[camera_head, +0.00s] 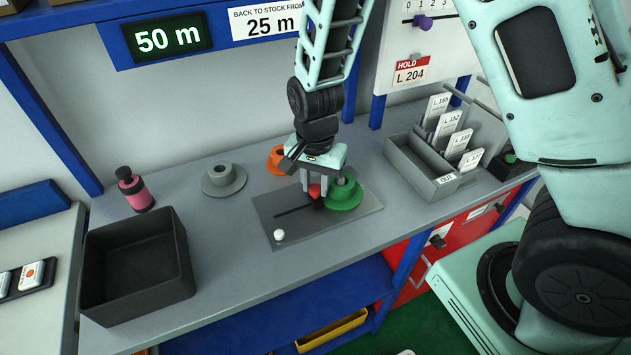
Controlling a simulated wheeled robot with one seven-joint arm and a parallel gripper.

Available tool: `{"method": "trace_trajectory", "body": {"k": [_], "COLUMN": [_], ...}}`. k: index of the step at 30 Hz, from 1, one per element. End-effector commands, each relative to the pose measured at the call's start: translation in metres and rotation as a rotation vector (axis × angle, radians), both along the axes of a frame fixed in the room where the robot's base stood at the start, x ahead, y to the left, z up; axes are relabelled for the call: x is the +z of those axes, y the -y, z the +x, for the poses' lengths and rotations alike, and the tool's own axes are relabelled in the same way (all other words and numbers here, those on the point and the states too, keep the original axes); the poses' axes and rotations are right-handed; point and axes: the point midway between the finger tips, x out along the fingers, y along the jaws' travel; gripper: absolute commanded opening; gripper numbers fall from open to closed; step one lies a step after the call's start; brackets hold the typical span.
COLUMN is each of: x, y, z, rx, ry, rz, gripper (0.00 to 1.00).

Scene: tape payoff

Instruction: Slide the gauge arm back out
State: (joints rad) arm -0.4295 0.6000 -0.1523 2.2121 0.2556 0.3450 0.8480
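A dark grey gauge plate (339,228) lies on the bench, with a straight slot running across it. A green flanged reel (345,196) sits at the plate's right end. The gauge arm's red knob (315,190) is at the slot's right end, close beside the green reel. My gripper (315,184) points down from above, with its fingers at the red knob. Whether they are closed on it or just around it is too small to tell. A white ball-shaped knob (279,234) is at the plate's front left corner.
A grey reel (223,180), an orange reel (276,160) and a pink-black bottle (134,189) stand behind the plate. An empty dark bin (139,259) is at the left. A card rack (431,170) is at the right. A display (168,38) above reads 50 m.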

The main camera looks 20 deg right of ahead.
Motion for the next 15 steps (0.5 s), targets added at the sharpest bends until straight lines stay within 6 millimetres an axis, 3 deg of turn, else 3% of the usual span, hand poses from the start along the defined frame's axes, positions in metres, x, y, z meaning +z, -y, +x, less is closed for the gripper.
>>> {"method": "trace_trajectory", "body": {"k": [7, 15], "x": [0.002, 0.004], "y": [-0.007, -0.064], "z": [0.0, 0.0], "rx": [0.003, 0.006], "ry": [0.0, 0.0], "rz": [0.0, 0.0], "gripper": [0.0, 0.0]}}
